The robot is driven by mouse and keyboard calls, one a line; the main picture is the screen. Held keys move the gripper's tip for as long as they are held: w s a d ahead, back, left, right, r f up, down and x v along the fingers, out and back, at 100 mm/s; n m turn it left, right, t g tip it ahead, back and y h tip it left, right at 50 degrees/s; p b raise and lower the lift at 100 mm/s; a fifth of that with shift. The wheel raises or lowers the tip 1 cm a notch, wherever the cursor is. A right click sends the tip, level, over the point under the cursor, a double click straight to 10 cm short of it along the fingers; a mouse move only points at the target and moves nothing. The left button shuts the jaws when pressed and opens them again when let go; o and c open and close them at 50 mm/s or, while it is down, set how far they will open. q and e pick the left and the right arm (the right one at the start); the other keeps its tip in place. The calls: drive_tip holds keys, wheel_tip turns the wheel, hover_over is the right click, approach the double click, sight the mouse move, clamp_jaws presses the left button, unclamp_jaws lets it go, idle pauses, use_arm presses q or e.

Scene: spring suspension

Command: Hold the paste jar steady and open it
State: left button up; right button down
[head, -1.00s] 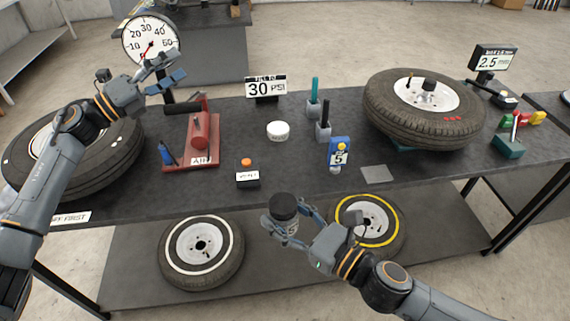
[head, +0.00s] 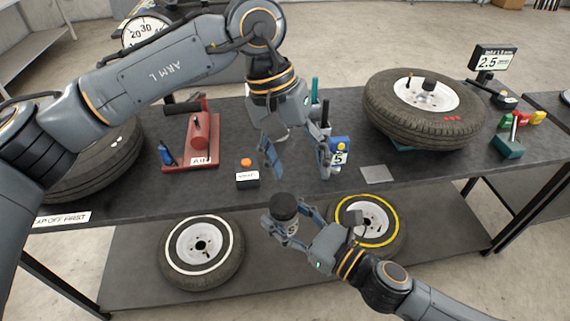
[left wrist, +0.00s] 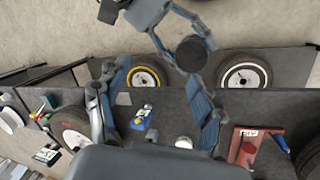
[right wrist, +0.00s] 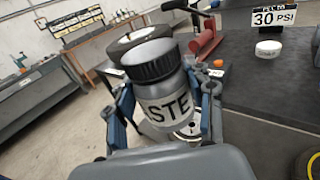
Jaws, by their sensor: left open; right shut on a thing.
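The paste jar (head: 285,214) has a black lid (right wrist: 148,58) and a pale body lettered "PASTE", partly hidden by the fingers. My right gripper (head: 288,228) is shut on its body and holds it in front of the table edge, slightly tilted in the right wrist view. The lid sits on the jar. My left gripper (head: 298,168) is open and empty, pointing down above and behind the jar, fingers apart. In the left wrist view, the black lid (left wrist: 191,53) shows beyond the left fingers.
Two wheels (head: 201,252) lie on the lower shelf.

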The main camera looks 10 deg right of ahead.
sight(284, 202)
use_arm(q)
drive_tip(key=m+y, duration=0.1)
drive_tip(key=a+m+t+y, duration=0.1)
drive_tip(key=a+m, duration=0.1)
drive_tip(key=shift+f+m+t+y, duration=0.25)
drive_tip(key=shift+m+t+y, duration=0.05)
drive_tip(key=shift+t+y, duration=0.1)
drive_tip(key=shift+a+f, duration=0.1)
drive_tip(key=shift+f, duration=0.1)
wheel_tip(284, 202, down, 8)
drive_tip(key=shift+r, duration=0.25)
drive_tip(key=shift+c, duration=0.4)
